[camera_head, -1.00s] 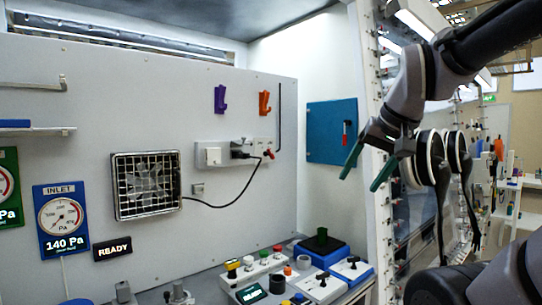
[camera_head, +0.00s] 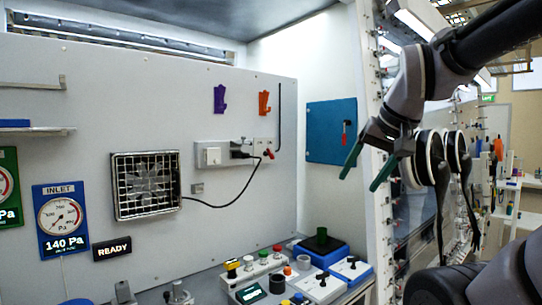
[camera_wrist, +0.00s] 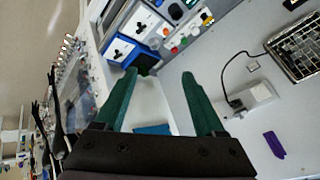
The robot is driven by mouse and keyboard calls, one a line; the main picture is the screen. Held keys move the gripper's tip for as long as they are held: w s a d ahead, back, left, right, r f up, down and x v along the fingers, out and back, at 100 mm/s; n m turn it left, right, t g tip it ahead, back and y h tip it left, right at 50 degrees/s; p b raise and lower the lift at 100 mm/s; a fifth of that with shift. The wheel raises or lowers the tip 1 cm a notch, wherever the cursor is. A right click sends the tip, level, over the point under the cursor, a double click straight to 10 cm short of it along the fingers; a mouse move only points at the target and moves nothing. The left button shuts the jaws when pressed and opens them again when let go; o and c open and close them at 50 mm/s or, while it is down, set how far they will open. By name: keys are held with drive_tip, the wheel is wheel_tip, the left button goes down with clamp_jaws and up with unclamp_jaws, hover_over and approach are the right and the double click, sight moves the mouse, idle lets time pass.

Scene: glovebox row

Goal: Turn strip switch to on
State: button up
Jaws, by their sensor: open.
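The power strip (camera_head: 232,153) is a pale box fixed on the back wall. It has a white rocker switch (camera_head: 211,156) at its left, a black plug in the middle and a small red part at its right end. The strip also shows in the wrist view (camera_wrist: 251,99), at the right. Which way the rocker is tipped is too small to tell. My gripper (camera_head: 366,170) has green fingers, spread apart and empty. In the head view it is at the right, well apart from the strip; its fingers also show in the wrist view (camera_wrist: 160,85).
A black cable runs from the plug to a caged fan (camera_head: 147,186). Purple (camera_head: 220,99) and orange (camera_head: 264,103) hooks are above the strip. A blue panel (camera_head: 331,131) is on the side wall. A button panel (camera_head: 258,262) and a blue-and-white switch box (camera_head: 350,269) stand below.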

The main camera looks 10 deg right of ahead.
drive_tip(key=c, duration=0.4)
drive_tip(key=shift+w+n, duration=0.3)
drive_tip(key=shift+w, duration=0.1)
drive_tip(key=c, duration=0.5)
drive_tip(key=w+n, duration=0.1)
drive_tip(key=w, duration=0.2)
drive_tip(key=w+n+t, duration=0.1)
drive_tip(key=w+n, duration=0.1)
drive_tip(key=w, duration=0.1)
drive_tip(key=w+n+t, duration=0.1)
drive_tip(key=w+n, duration=0.1)
drive_tip(key=w, duration=0.2)
drive_tip(key=shift+d+r+h, duration=0.15)
drive_tip(key=shift+d+h, duration=0.05)
drive_tip(key=shift+h, duration=0.1)
clamp_jaws()
drive_tip(key=n+t+y, duration=0.6)
drive_tip(key=n+t, duration=0.3)
drive_tip(key=n, duration=1.8)
approach(269, 155)
drive_tip(key=s+a+f, duration=0.2)
drive_tip(key=s+a, duration=0.2)
drive_tip(key=s, duration=0.2)
drive_tip(key=shift+w+a+r, duration=0.1)
drive_tip(key=shift+w+r, duration=0.5)
drive_tip(key=shift+w, duration=1.3)
drive_tip(key=shift+w+r, duration=0.65)
drive_tip(key=shift+w, duration=1.2)
drive_tip(key=shift+w+r, duration=0.6)
drive_tip(key=shift+w, duration=1.3)
